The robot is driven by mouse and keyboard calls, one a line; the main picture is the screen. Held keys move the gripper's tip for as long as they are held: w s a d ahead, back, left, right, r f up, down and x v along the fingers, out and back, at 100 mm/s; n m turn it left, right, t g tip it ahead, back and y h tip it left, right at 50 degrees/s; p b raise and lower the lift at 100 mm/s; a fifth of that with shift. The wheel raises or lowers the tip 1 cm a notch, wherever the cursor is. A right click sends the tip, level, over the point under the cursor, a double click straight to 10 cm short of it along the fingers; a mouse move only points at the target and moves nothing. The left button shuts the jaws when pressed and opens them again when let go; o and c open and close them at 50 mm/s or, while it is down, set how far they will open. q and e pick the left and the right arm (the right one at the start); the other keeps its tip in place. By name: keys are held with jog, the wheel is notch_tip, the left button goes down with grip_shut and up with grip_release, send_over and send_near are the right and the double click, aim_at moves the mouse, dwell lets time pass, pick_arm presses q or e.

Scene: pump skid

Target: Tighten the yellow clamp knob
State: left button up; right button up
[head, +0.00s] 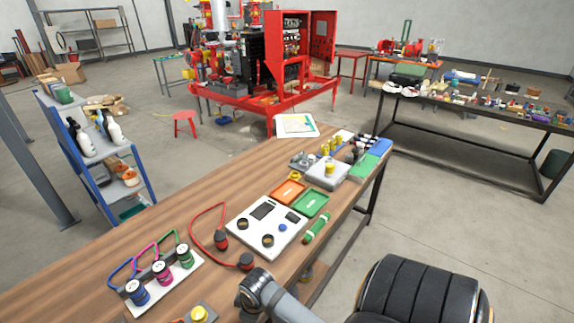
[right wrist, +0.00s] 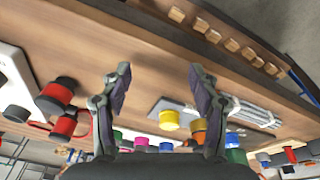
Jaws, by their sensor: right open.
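A yellow clamp knob (head: 199,313) sits on a small grey block at the bottom edge of the head view, near the table's front. In the right wrist view a yellow knob (right wrist: 168,120) stands on a grey plate (right wrist: 180,105), seen between the two fingers and apart from both. My right gripper (right wrist: 159,78) is open, with nothing between its fingertips. In the head view only part of my arm shows, right of the knob; its fingers are hidden or out of frame. My left gripper is not in view.
Left of the knob is a white rack (head: 172,283) with blue, magenta and green canisters. A red cable (head: 194,228) with black-and-red ends lies behind it, beside a white panel (head: 266,226). Orange (head: 287,193) and green (head: 311,203) trays lie farther back. The table's left part is bare.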

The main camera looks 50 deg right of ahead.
jog(key=s+d+f+m, duration=0.1)
jog(key=s+f, duration=0.2)
jog(key=f, duration=0.4)
jog(key=s+d+f+m, duration=0.1)
jog(key=s+f, duration=0.3)
jog(key=f, duration=0.4)
jog(key=s+d+f+m+h+b, duration=0.1)
jog(key=s+f+m, duration=0.1)
jog(key=f, duration=0.6)
jog(key=shift+s+d+f, duration=0.15)
jog(key=shift+s+d, duration=0.25)
jog(key=shift+s, duration=0.35)
jog(key=s+f+g+b, duration=0.1)
jog(key=s+f, duration=1.1)
jog(key=s, duration=0.4)
jog(key=shift+s+d+f+m, duration=0.2)
jog(key=shift+s+d+m, duration=0.1)
jog(key=shift+d+m, duration=0.1)
